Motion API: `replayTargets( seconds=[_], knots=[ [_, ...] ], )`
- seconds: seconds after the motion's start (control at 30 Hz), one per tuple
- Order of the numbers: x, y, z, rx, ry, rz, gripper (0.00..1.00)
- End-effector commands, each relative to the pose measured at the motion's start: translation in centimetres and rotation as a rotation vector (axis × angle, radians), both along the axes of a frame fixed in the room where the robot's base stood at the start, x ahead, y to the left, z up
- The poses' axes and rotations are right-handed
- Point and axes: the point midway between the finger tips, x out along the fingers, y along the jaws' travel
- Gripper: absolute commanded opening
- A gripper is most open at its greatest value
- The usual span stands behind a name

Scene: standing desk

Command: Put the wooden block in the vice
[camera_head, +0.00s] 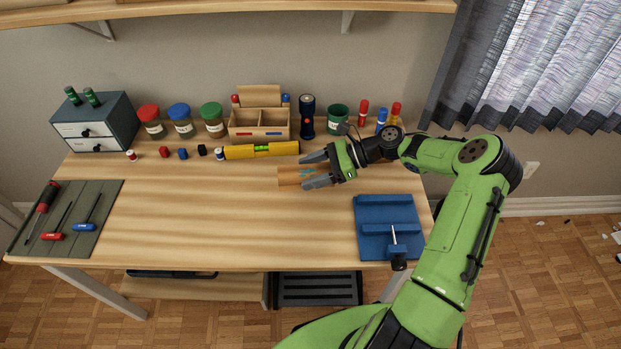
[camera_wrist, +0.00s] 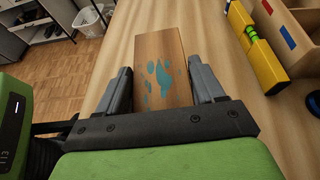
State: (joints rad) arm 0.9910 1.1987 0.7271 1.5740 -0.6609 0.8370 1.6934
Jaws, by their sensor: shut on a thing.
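In the wrist view the block (camera_wrist: 158,48) sticks out past the fingertips of my gripper (camera_wrist: 160,80). I cannot tell whether it touches the desk or hangs just above it. The blue vice (camera_head: 385,212) lies at the right front of the desk, to the right of and nearer than the block. Its screw handle points to the front edge, and its jaws are apart with nothing between them.
A yellow level (camera_head: 240,152) lies behind the block, with a wooden organizer (camera_head: 258,136), a flashlight (camera_head: 307,118) and a green cup (camera_head: 338,120) along the back. A tool mat (camera_head: 105,205) lies at the left. The desk's front middle (camera_head: 230,225) is clear.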

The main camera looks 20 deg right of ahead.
Motion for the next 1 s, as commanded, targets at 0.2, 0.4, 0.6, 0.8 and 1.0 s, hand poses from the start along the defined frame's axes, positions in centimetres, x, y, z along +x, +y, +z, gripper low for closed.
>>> replayTargets(
  seconds=[0.2,0.4,0.6,0.8,1.0],
  knots=[
    [0.0,0.0,1.3,0.0,0.002,0.0,0.33],
    [-0.8,0.8,2.5,0.018,-0.002,-0.05,0.33],
    [-3.5,2.4,5.3,0.034,-0.008,-0.25,0.33],
    [-5.6,2.7,6.2,0.008,0.002,-0.392,0.33],
    [-5.8,2.6,5.9,-0.001,0.002,-0.415,0.33]
  ],
)
